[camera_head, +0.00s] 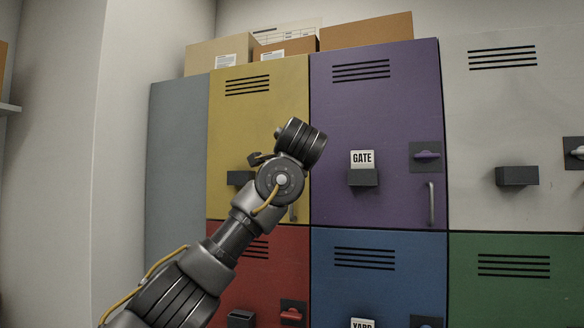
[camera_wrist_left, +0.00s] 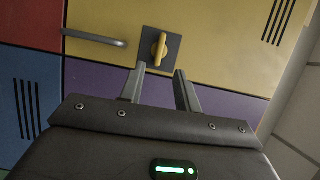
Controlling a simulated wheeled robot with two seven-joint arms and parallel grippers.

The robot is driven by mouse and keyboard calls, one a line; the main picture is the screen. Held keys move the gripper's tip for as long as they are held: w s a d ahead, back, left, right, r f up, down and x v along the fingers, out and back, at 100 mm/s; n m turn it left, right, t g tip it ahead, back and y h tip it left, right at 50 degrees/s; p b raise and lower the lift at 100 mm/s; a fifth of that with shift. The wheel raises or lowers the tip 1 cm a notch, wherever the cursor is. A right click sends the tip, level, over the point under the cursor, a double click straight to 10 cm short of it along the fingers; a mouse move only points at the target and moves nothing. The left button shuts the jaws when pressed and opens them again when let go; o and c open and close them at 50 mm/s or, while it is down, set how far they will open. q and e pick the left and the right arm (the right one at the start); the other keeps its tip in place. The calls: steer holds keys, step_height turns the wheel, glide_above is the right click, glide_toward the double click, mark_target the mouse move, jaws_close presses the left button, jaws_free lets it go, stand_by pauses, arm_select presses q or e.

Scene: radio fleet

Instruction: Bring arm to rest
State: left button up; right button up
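My left arm (camera_head: 229,243) comes in from the lower left in the head view and is raised in front of the yellow locker (camera_head: 258,113). Its gripper is mostly hidden behind the wrist there. In the left wrist view my left gripper (camera_wrist_left: 160,70) is open, with its two fingers apart and nothing held between them. A yellow latch knob (camera_wrist_left: 159,50) on a dark plate shows just beyond the fingertips; I cannot tell the exact gap. My right arm and gripper are not in view.
A purple locker (camera_head: 376,120) carries a GATE card (camera_head: 362,159). Red (camera_head: 265,275), blue (camera_head: 376,285) and green (camera_head: 515,285) lockers are below, a white one (camera_head: 500,110) at right. A bar handle (camera_wrist_left: 93,38) sticks out beside the knob. Cardboard boxes (camera_head: 366,31) stand on top.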

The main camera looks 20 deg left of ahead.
arm_select(q)
steer(key=shift+s, duration=0.25)
steer(key=shift+f, duration=0.1)
